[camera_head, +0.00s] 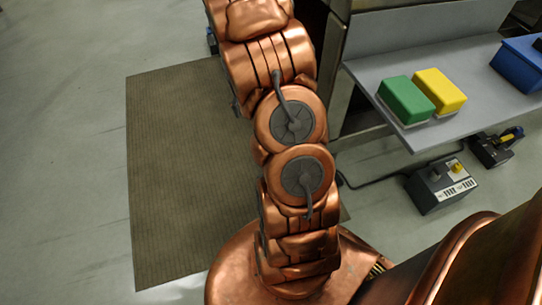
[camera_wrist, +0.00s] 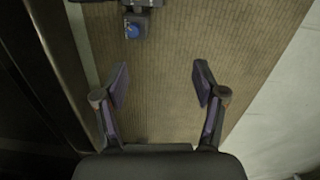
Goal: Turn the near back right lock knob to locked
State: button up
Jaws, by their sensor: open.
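My gripper (camera_wrist: 160,84) is open and empty in the wrist view, its two fingers spread wide above a brown ribbed floor mat. Nothing is between the fingers. No lock knob or turret plate can be made out in either view. A dark fitting with a round blue part (camera_wrist: 132,30) shows at the top of the wrist view, beyond the fingertips; I cannot tell what it is. In the head view my copper arm fills the middle, and my gripper is out of the picture.
The ribbed mat (camera_head: 165,180) lies on the grey floor. At the right, a grey shelf (camera_head: 470,105) bears a green block (camera_head: 405,98), a yellow block (camera_head: 440,90) and a blue bin (camera_head: 520,65). A control box (camera_head: 440,187) stands below. Open floor lies at the left.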

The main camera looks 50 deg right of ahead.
jog(key=shift+m+t, duration=0.3)
jog(key=shift+m, duration=0.3)
jog(key=d+f+b, duration=0.3)
jog(key=d+f, duration=0.1)
jog(key=f, duration=0.5)
jog(key=d+f+b, duration=0.4)
jog(key=f, duration=0.6)
jog(key=w+d+f+b, duration=0.1)
jog(key=d+f+b, duration=0.3)
jog(key=f, duration=0.5)
jog(key=shift+f, duration=0.4)
notch_tip(320, 180, down, 8)
jog(key=b, duration=0.3)
jog(key=shift+r+b, duration=0.25)
jog(key=shift+b, duration=0.05)
jog(key=c, duration=1.1)
